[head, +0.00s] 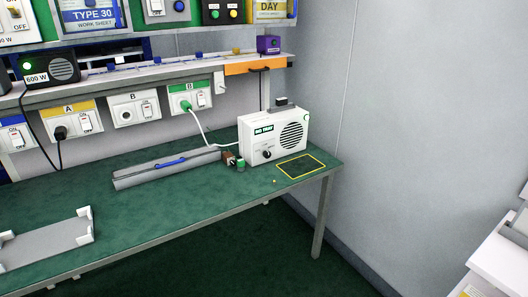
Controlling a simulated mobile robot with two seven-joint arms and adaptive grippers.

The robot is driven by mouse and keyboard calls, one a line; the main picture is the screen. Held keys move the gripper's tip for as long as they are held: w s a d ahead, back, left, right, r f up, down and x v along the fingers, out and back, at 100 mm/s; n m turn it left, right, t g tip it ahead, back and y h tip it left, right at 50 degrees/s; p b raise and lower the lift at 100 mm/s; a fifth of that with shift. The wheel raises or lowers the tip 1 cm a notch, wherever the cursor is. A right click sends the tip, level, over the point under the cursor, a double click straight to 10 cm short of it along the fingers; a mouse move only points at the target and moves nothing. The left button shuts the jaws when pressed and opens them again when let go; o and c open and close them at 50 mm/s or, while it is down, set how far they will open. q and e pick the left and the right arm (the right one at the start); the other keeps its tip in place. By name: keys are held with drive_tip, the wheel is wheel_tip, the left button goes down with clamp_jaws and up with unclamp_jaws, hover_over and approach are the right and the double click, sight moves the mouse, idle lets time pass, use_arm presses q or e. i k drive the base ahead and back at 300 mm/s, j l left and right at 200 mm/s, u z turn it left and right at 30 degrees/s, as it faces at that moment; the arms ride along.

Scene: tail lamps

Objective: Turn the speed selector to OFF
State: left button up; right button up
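A white box-shaped unit (257,131) stands at the right end of the green bench. A green label is on its upper front and a round speaker-like grille is on its right half. A dark round knob (266,154) with a small light scale above it sits low on the front. It looks like the speed selector, but its markings and pointer direction are too small to read. Neither of my grippers shows in the head view, and nothing touches the knob.
The green bench (150,215) has a grey tray (45,240) at front left and a long grey case (165,170) left of the unit. A small brown-and-green item (240,164) sits close to the unit's left. A yellow-outlined square (301,166) is bare. Sockets line the wall.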

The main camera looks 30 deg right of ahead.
sight(266, 154)
drive_tip(key=i+l, duration=0.15)
drive_tip(key=l, duration=0.25)
drive_tip(key=i+l+u, duration=0.15)
drive_tip(key=l, duration=0.2)
drive_tip(key=i+l, duration=0.15)
drive_tip(key=l, duration=0.25)
drive_tip(key=i+l+u, duration=0.1)
drive_tip(key=l, duration=0.3)
drive_tip(key=i+l+u, duration=0.1)
drive_tip(key=l, duration=0.3)
drive_tip(key=i, duration=0.05)
